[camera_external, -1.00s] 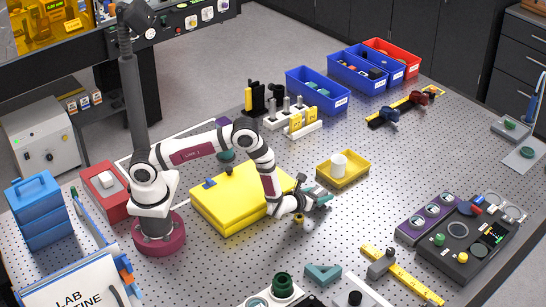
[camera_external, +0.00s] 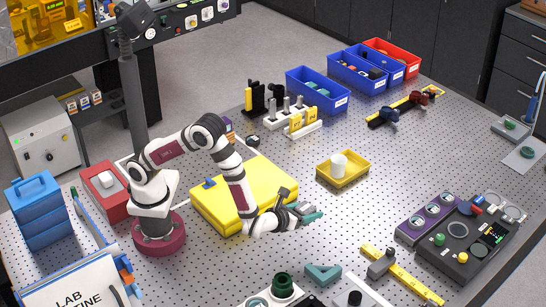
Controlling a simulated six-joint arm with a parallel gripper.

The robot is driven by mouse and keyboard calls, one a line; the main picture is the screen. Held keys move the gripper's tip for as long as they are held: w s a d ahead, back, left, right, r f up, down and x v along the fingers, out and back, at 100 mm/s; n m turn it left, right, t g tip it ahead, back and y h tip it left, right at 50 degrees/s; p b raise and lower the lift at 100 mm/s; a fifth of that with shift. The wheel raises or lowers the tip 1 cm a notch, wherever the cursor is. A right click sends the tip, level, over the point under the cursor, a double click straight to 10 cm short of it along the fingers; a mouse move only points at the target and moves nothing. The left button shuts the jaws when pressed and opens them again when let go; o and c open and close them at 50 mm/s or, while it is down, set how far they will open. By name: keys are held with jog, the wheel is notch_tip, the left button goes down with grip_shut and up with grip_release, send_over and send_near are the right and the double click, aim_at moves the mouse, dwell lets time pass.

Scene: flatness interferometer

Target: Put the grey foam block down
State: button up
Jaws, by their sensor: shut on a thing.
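My gripper (camera_external: 312,216) is low over the perforated table, just right of the yellow case's front right corner. Its teal fingers point right and are shut on the grey foam block. The block is too small and too covered by the fingers to make out clearly. I cannot tell whether it touches the table (camera_external: 345,235).
The yellow case (camera_external: 215,205) lies behind and left of my gripper. A yellow tray (camera_external: 356,181) with a white cylinder (camera_external: 338,165) stands behind and right. A teal angled piece (camera_external: 322,273) lies in front. The table between gripper and purple panel (camera_external: 408,236) is bare.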

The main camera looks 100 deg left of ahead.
jog(key=s+d+m+t, duration=0.1)
jog(key=s+d, duration=0.6)
jog(key=d, duration=0.4)
send_over(299, 245)
jog(key=shift+h, duration=0.4)
notch_tip(299, 245, down, 7)
jog(key=shift+s+d+r, duration=0.1)
jog(key=shift+r, duration=0.1)
notch_tip(299, 245, down, 4)
jog(key=shift+f, duration=0.1)
jog(key=shift+f, duration=0.1)
jog(key=o, duration=1.3)
